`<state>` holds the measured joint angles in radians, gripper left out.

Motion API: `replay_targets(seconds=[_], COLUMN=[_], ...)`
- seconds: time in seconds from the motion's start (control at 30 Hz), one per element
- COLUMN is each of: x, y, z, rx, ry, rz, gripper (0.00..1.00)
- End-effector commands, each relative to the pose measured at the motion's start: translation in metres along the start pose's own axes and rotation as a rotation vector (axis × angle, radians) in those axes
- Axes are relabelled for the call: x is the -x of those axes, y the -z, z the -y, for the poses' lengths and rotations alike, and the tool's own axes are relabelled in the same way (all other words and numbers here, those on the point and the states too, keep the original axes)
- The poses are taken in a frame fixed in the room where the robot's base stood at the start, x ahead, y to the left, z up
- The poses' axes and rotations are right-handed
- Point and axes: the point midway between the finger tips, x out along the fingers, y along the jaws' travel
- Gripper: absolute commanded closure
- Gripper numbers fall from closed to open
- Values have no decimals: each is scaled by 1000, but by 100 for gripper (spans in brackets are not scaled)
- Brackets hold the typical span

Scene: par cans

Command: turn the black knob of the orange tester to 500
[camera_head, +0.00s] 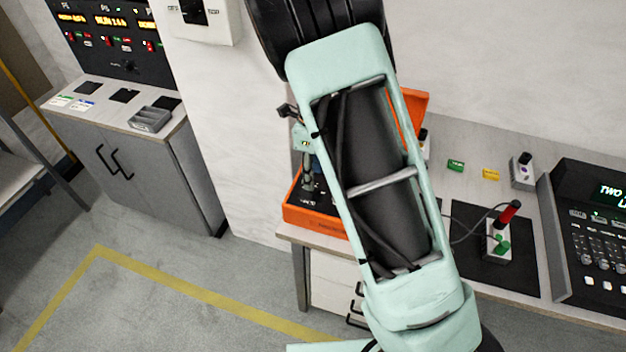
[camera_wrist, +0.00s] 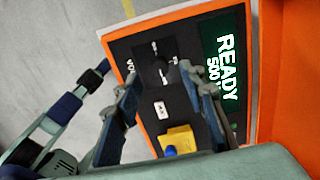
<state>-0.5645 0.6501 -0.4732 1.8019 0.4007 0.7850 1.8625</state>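The orange tester (camera_head: 312,219) sits open on the bench, partly hidden behind my arm in the head view. My gripper (camera_wrist: 163,76) is over the panel, fingers apart, with the knob seen between the fingertips, closer to the right one. I cannot tell whether either finger touches it. A yellow block with a blue button (camera_wrist: 172,149) is below.
On the bench to the right are a black mat (camera_head: 487,262) with a red-handled joystick-like device, small green and yellow blocks, and a console (camera_head: 590,235). A grey cabinet (camera_head: 140,165) stands at left. The marked floor between is clear.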

Motion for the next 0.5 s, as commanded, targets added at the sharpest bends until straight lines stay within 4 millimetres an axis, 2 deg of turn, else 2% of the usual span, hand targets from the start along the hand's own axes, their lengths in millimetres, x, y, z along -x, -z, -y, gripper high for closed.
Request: replay_targets(seconds=[0.1,0.3,0.5], x=[29,65,82], y=[-2,-1,0], z=[1,0,0], rx=[3,1,1], ry=[4,3,0], rz=[4,3,1], gripper=[63,63,63])
